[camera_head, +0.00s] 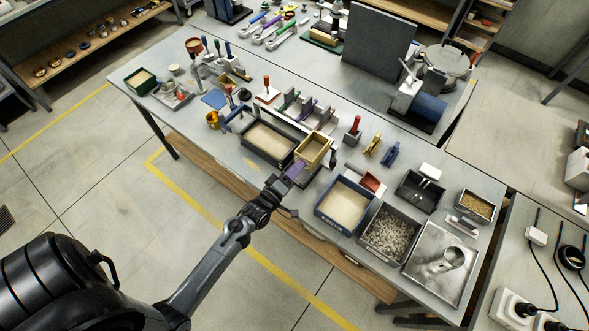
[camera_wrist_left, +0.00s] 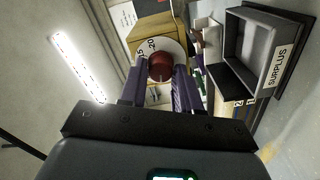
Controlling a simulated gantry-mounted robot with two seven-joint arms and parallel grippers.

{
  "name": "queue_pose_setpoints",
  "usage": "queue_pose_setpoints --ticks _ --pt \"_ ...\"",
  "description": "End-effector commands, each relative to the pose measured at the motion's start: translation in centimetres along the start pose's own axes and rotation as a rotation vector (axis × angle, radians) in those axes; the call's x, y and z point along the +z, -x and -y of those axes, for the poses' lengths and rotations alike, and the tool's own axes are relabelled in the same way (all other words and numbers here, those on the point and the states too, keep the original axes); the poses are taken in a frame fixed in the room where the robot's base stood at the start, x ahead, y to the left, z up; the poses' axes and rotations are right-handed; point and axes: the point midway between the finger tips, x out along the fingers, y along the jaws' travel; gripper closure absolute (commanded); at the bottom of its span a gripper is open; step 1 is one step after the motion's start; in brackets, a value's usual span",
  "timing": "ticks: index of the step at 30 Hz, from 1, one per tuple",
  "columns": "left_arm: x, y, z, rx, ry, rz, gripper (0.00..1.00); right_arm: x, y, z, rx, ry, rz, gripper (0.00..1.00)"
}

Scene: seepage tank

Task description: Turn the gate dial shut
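The gate dial is a dark red round knob (camera_wrist_left: 160,68) on a pale plate (camera_wrist_left: 150,47) marked 15 and 20. It sits on the front of a tan tank (camera_wrist_left: 158,24), which shows in the head view as a yellow-tan open box (camera_head: 305,156) at the table's front edge. My left gripper (camera_head: 296,171) reaches in from the left, just in front of this box. In the wrist view its two purple fingers (camera_wrist_left: 160,80) stand apart, one on each side of the knob's lower part. I cannot tell whether they touch it. My right gripper is not in view.
A sand-filled dark tray (camera_head: 244,152) lies left of the box. A blue-rimmed sand tray (camera_head: 322,216) and a gravel tray (camera_head: 369,248) lie to the right. In the wrist view, a dark bin labelled SURPLUS (camera_wrist_left: 228,60) stands close on the right.

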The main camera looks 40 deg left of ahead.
Motion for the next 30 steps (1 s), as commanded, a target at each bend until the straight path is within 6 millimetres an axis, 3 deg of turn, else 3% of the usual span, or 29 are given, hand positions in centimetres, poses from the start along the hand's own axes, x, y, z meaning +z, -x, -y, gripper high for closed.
queue_pose_setpoints --ticks 1,4,16,30 --pt "0.0 0.0 0.0 0.000 0.000 0.000 0.59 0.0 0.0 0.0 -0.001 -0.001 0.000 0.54" --pt "0.0 0.0 0.0 0.000 -0.001 0.000 0.46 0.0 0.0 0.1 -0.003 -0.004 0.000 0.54" --pt "0.1 0.7 0.1 -0.002 -0.001 0.001 0.46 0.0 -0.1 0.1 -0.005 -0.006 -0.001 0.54" --pt "0.1 8.0 0.2 -0.003 -0.001 0.000 0.46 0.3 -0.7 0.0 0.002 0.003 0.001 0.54"
